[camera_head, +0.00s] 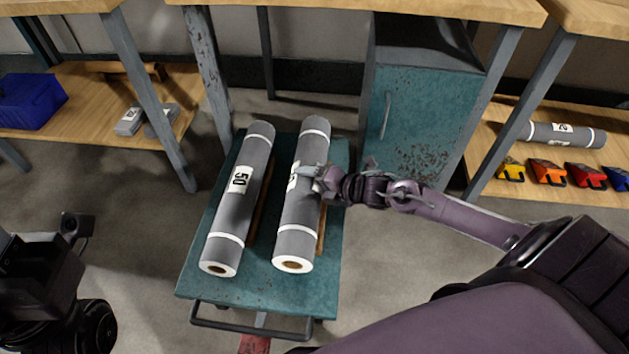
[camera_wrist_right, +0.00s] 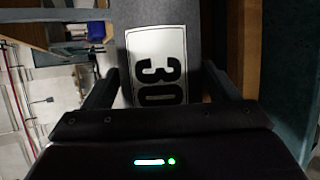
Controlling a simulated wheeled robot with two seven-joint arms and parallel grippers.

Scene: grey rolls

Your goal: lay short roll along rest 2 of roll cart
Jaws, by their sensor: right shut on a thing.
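The short roll (camera_head: 298,222), grey with white bands, lies lengthwise over the right side of the teal roll cart (camera_head: 262,285). My right gripper (camera_head: 322,180) is shut on it near its middle, from the right. In the right wrist view the held roll (camera_wrist_right: 198,25) carries a white label reading 30. A wooden rest strip (camera_head: 322,232) shows along its right side; I cannot tell whether the roll touches it. A similar grey roll (camera_head: 236,205) labelled 50 lies nearly parallel on the cart's left side.
A teal cabinet (camera_head: 425,120) stands behind the cart. A left shelf (camera_head: 85,140) bears a blue bin (camera_head: 32,100). Table legs stand close behind the cart.

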